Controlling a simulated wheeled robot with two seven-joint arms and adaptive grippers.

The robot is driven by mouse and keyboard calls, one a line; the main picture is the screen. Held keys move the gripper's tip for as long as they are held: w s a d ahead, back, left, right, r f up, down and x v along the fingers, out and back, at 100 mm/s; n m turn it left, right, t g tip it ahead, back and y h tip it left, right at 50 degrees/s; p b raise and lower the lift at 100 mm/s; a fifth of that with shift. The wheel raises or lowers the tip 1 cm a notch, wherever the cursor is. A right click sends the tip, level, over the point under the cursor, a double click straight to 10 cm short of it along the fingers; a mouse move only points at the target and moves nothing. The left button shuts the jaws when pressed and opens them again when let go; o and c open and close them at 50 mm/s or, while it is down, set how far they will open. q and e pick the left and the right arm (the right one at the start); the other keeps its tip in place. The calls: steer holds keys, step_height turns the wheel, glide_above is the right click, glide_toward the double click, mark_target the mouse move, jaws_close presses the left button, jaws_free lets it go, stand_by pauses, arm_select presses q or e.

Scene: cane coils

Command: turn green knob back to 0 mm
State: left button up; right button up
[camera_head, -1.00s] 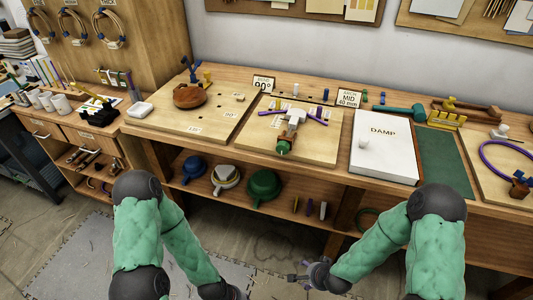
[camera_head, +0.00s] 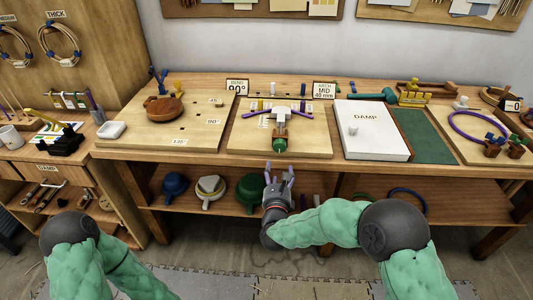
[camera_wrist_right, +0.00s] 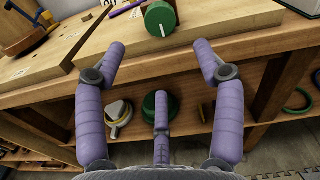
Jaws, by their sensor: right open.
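The green knob (camera_head: 280,143) is on the front end of a jig that stands on a wooden board (camera_head: 250,142) on the bench. It also shows at the top of the right wrist view (camera_wrist_right: 160,19), as a round green face with a pale mark on it. My right gripper (camera_head: 280,172) is open and empty, in front of the bench edge and just below the knob. Its purple fingers (camera_wrist_right: 162,70) are spread, with the knob beyond and between them, apart from them. My left arm shows at the lower left, but its gripper is out of view.
A white box lid marked DAMP (camera_head: 372,128) lies to the right of the board. On the shelf below sit blue, white and green (camera_head: 250,192) pots. The bench's front edge lies between gripper and knob.

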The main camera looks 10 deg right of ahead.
mark_target(279, 147)
steer(key=b+x, duration=0.3)
steer(key=x, duration=0.8)
steer(key=shift+r, duration=0.2)
steer(key=shift+r, duration=0.1)
steer(key=c, duration=1.2)
